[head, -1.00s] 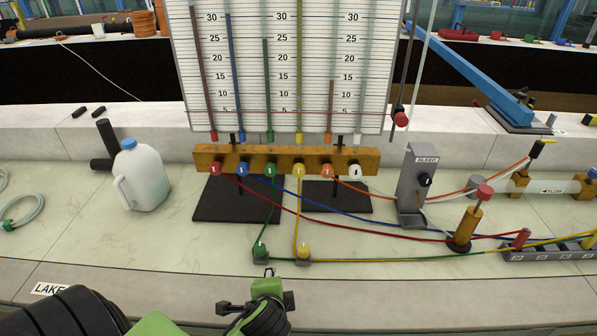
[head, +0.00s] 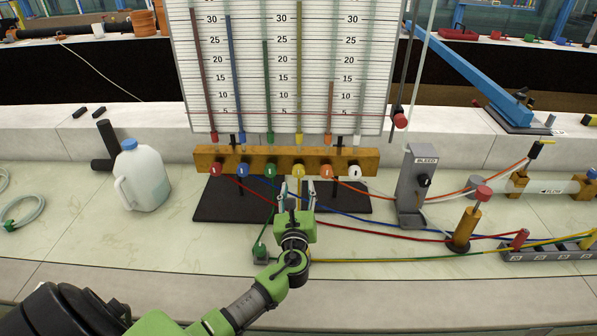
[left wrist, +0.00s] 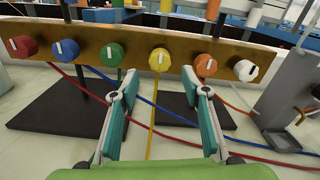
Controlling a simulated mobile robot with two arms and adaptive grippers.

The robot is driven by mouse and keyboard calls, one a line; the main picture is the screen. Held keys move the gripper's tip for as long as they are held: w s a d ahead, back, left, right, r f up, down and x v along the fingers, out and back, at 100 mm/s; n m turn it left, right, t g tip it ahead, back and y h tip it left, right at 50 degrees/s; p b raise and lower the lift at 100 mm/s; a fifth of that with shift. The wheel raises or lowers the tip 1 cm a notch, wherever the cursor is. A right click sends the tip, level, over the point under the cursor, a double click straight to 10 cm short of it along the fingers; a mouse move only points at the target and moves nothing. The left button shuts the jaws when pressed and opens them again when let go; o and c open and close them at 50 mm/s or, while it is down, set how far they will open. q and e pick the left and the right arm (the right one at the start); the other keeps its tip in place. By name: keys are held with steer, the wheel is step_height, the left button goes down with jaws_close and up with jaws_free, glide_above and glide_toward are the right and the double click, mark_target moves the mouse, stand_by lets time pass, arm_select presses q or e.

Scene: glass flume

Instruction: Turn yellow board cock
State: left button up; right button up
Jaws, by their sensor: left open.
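The yellow board cock (head: 298,169) is a round knob with a white pointer line, on the front of a wooden manifold bar (head: 371,160) under the gauge board. In the left wrist view the yellow cock (left wrist: 159,60) stands between green and orange knobs, its white line about upright, slightly tilted. My left gripper (head: 296,186) is open just in front of and below the yellow cock in the head view. In the left wrist view its two teal fingers (left wrist: 159,95) are spread either side of the yellow tube, short of the knob and apart from it. My right gripper is not seen.
Neighbouring green (left wrist: 112,54) and orange (left wrist: 205,65) knobs sit close on either side. Blue, red and yellow tubes run below the bar. A grey BLEED stand (head: 412,187) is to the right. A white jug (head: 146,178) stands left, with free bench between.

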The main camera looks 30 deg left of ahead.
mark_target(299, 174)
arm_select(q)
steer(key=x, duration=0.8)
steer(key=shift+a, duration=0.1)
steer(key=shift+c, duration=0.2)
steer(key=c, duration=1)
